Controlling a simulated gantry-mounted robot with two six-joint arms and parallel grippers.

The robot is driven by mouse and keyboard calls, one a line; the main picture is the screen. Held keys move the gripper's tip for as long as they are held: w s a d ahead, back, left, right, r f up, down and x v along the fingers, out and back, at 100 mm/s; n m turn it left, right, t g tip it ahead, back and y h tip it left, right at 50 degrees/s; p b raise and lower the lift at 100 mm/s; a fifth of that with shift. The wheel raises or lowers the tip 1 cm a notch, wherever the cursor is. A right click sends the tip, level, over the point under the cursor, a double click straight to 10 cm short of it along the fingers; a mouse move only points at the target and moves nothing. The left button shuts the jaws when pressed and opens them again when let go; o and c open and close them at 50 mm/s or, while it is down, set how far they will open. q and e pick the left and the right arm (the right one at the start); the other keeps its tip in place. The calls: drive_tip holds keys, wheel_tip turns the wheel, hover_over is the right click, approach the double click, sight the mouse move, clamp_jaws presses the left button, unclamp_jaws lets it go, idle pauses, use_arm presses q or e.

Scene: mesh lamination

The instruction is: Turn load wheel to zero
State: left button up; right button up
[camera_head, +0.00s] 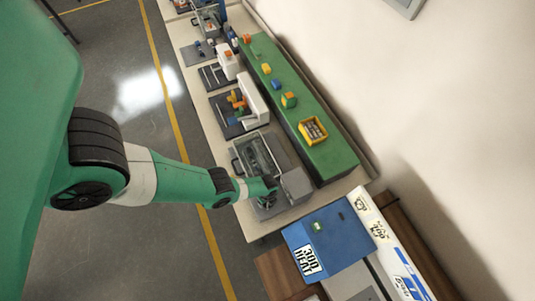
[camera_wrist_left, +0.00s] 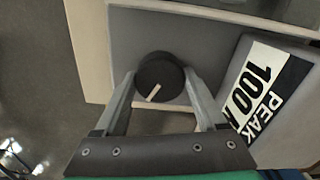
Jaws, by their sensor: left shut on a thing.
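The load wheel (camera_wrist_left: 160,72) is a round black knob with a short white mark pointing to the lower left in the left wrist view. It sits on a grey panel (camera_wrist_left: 200,50) of the machine. My left gripper (camera_wrist_left: 158,88) is shut on the wheel, one finger on each side of it. In the head view, my left gripper (camera_head: 271,190) is at the grey machine (camera_head: 296,186) near the front end of the bench, and the wheel is hidden there. My right gripper is in neither view.
A label reading "PEAK 100" (camera_wrist_left: 262,88) is right of the wheel. A blue box marked "300 HEAT" (camera_head: 335,238) stands nearby. A green platform (camera_head: 335,158) with a yellow bin (camera_head: 313,130) runs along the back. Other stations line the bench (camera_head: 218,150).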

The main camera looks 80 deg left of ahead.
use_arm(q)
drive_tip(key=n, duration=0.5)
drive_tip(key=shift+n+b, duration=0.35)
drive_tip(key=shift+n, duration=0.05)
drive_tip(key=n, duration=0.6)
drive_tip(key=shift+b, duration=0.3)
drive_tip(key=n, duration=0.5)
drive_tip(key=shift+n, duration=0.4)
drive_tip(key=n, duration=0.5)
drive_tip(key=shift+d+n, duration=0.1)
drive_tip(key=shift+n, duration=0.2)
drive_tip(key=o, duration=1.3)
